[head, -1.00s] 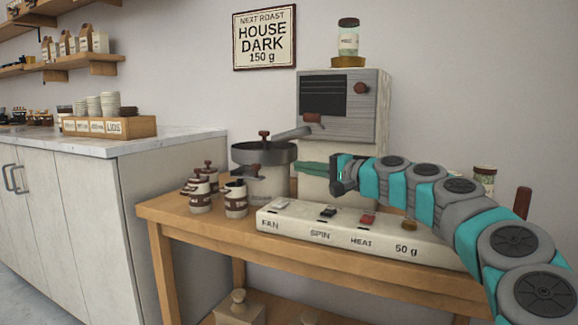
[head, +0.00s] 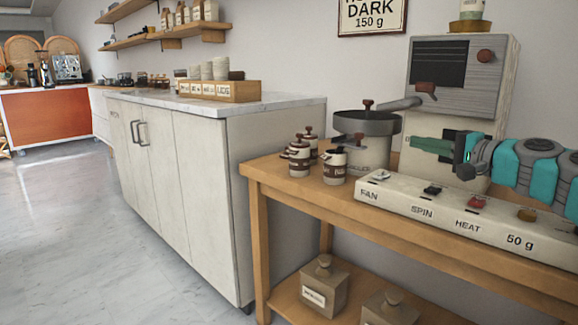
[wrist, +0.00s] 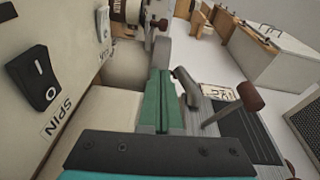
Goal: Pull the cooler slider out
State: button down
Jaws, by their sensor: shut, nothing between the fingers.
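The cooler (head: 367,124) is a dark grey round pan on a pale base, standing on the wooden table. A small brown-red knob (head: 359,138) on its front, below the rim, looks like its slider. My gripper (head: 413,144) has green fingers, shut and empty. It points left, just right of the cooler and in front of the roaster. In the wrist view the shut fingers (wrist: 158,75) point up at a grey surface, likely the cooler (wrist: 162,52). A small red-brown knob (wrist: 162,24) shows beyond it. I cannot tell whether the fingers touch anything.
The control panel (head: 400,197) with several switches runs along the table front below my gripper. The roaster (head: 460,80) stands behind. Several brown-and-white canisters (head: 299,158) stand left of the cooler. A white cabinet (head: 190,180) is further left; the floor (head: 60,220) there is clear.

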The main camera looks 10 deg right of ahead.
jog(key=s+a+f+n+g+y+p, duration=0.1)
jog(key=s+a+f+n+g, duration=0.2)
jog(key=a, duration=0.9)
jog(key=s+a+n+g+y+p, duration=0.15)
jog(key=s+a+n+g, duration=0.3)
jog(key=a, duration=0.65)
jog(key=s+a+f+n+g+h+p, duration=0.1)
jog(key=s+a+f+n+g+h, duration=0.2)
jog(key=s+a+f, duration=0.35)
jog(key=s+f+n+g+h+p, duration=0.2)
jog(key=s+f+g+h+p, duration=0.15)
jog(key=s+f, duration=0.85)
jog(key=s+d+f+g+h, duration=0.1)
jog(key=s+d+f+h, duration=0.1)
jog(key=s, duration=0.4)
jog(key=s+d+f+g+h, duration=0.1)
jog(key=s+d+f+g, duration=0.1)
jog(key=s+d+f, duration=0.2)
jog(key=s, duration=0.2)
jog(key=shift+s+g+h, duration=0.3)
jog(key=shift+s+h, duration=0.1)
jog(key=shift+m, duration=0.25)
